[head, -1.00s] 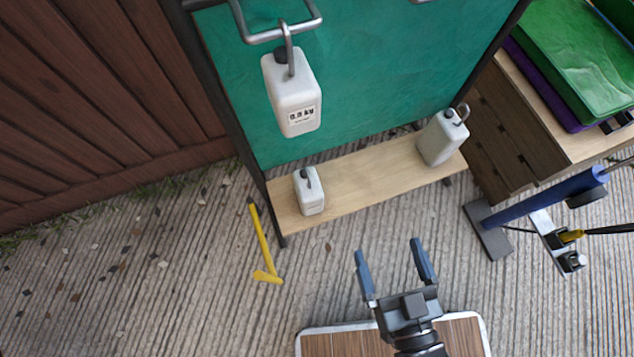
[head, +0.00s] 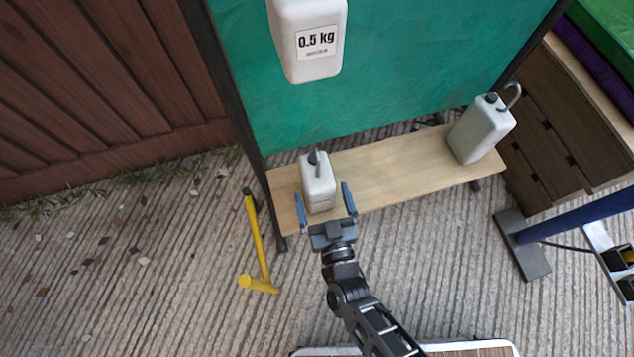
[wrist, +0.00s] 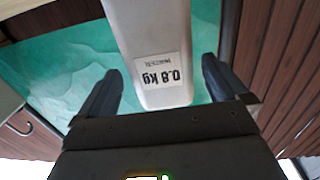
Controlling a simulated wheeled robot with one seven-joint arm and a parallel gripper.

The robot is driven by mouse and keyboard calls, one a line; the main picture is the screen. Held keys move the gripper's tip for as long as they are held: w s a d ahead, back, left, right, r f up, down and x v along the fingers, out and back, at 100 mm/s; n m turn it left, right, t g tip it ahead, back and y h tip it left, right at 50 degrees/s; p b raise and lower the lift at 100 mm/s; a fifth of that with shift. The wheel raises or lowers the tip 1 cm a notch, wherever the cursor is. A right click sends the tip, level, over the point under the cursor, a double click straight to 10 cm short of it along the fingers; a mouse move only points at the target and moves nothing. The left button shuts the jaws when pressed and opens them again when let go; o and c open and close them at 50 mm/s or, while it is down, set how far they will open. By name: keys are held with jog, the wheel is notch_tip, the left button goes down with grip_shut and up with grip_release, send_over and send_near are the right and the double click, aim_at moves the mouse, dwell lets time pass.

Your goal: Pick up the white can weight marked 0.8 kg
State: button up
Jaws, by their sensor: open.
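The white can weight marked 0.8 kg (head: 318,178) stands on the left part of the wooden shelf (head: 400,174). In the wrist view the same can (wrist: 158,35) shows its label upside down, and part of it runs out of the frame at the top. My gripper (head: 322,192) is open, with one finger on each side of the can's lower part. In the wrist view the open fingers (wrist: 161,66) flank the can with a visible gap on both sides.
A white can marked 0.5 kg (head: 307,55) hangs above the shelf. Another white can (head: 480,130) with a hook stands at the shelf's right end. A yellow hammer-like tool (head: 257,240) is on the left, and a wooden drawer unit (head: 565,140) is on the right.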

aim_at(317, 178)
jog(key=b+x, duration=0.1)
jog(key=x, duration=0.4)
jog(key=shift+a+r+b, duration=0.1)
jog(key=shift+r+b, duration=0.05)
jog(key=shift+b, duration=0.25)
jog(key=c, duration=1.7)
jog(key=shift+r, duration=0.1)
jog(key=shift+c, duration=0.2)
jog(key=shift+r, duration=0.1)
